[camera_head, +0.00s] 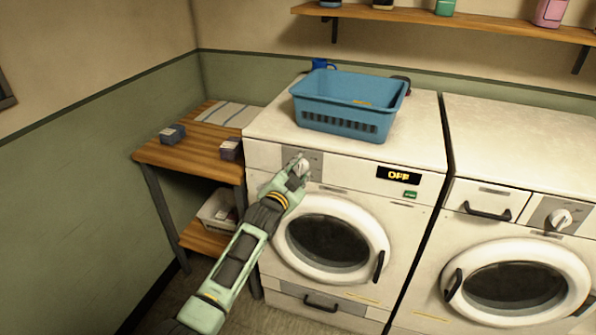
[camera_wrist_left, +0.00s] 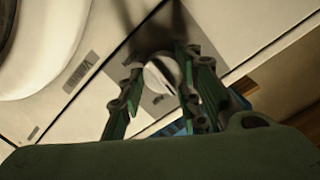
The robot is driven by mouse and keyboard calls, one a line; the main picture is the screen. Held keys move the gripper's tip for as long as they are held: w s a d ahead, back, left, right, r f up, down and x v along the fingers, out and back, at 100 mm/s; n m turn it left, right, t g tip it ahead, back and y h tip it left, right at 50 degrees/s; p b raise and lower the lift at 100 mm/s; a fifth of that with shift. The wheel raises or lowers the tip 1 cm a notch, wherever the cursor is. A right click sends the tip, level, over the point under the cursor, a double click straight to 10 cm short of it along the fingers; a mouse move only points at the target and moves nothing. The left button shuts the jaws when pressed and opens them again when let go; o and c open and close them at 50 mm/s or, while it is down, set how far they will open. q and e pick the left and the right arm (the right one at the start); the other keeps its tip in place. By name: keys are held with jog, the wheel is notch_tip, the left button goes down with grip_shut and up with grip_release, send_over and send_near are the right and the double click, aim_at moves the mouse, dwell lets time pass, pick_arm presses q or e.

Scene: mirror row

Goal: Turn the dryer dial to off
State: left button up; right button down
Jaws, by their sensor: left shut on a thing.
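The white dryer (camera_head: 404,238) stands in the middle, with a round door below its control panel. Its dial (camera_head: 301,162) sits on a grey plate at the upper left of the front. The dial also shows in the left wrist view (camera_wrist_left: 161,73), between the two fingers. My left gripper (camera_head: 297,172) is at the dial, shut on it. It also shows in the left wrist view (camera_wrist_left: 160,85). The gripper hides part of the dial in the head view. The display (camera_head: 398,175) reads OFF. My right gripper is not in view.
A blue basket (camera_head: 350,126) sits on top of the dryer. A second machine (camera_head: 520,225) with its own dial (camera_head: 559,219) stands to the right. A wooden side table (camera_head: 185,154) with small boxes is on the left. A wooden shelf (camera_head: 470,21) hangs above.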

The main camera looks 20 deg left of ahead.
pick_arm(q)
jog(key=shift+s+d+f, duration=0.15)
jog(key=shift+f, duration=0.45)
jog(key=o, duration=1)
jog(key=shift+o, duration=0.2)
jog(key=shift+r, duration=0.15)
jog(key=shift+r, duration=0.15)
jog(key=s+r, duration=0.1)
jog(key=s, duration=1)
jog(key=shift+s+a+r, duration=0.25)
jog(key=shift+s+a, duration=0.15)
jog(key=shift+f, duration=0.1)
